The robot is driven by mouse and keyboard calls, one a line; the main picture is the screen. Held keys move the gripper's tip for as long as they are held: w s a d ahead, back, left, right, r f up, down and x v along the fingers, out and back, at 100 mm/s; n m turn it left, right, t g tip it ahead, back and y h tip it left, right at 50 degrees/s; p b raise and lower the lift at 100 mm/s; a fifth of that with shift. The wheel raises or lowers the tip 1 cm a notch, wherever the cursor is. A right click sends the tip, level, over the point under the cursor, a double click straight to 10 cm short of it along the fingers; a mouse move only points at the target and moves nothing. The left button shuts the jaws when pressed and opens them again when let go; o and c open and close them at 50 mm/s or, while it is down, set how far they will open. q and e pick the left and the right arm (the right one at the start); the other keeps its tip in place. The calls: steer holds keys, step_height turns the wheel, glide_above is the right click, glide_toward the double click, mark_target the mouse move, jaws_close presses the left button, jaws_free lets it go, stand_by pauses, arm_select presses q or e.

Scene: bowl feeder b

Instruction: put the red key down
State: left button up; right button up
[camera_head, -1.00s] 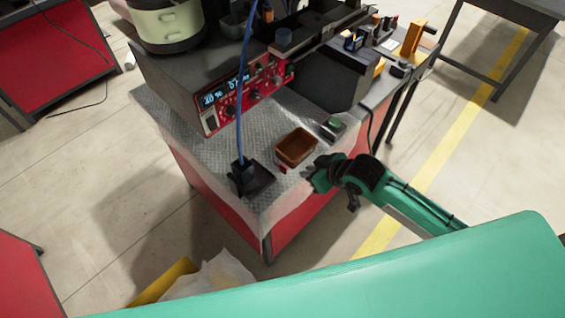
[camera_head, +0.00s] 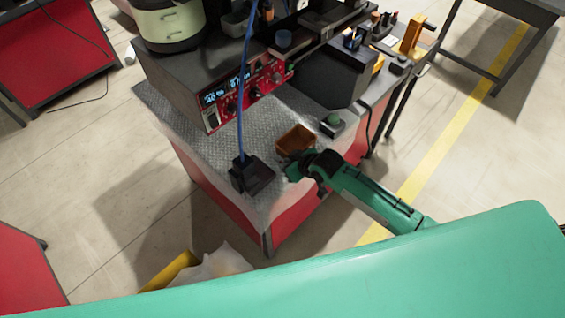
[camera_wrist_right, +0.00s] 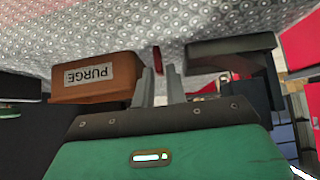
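The red key (camera_wrist_right: 157,60) shows in the right wrist view as a small narrow red piece just beyond and between my right fingertips. The patterned grey bench top is behind it. In the head view my right gripper (camera_head: 289,174) is low over the bench's front area, between the brown bin and the black box, and the key is hidden there. My left gripper is not in view.
The brown bin (camera_head: 296,139) labelled PURGE stands close beside the right gripper. A black box (camera_head: 252,176) with a blue cable is on the other side. The bench top (camera_head: 200,138) is clear at left.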

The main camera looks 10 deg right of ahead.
steer(key=shift+x, duration=1.25)
jaws_close()
steer(key=shift+r, duration=0.1)
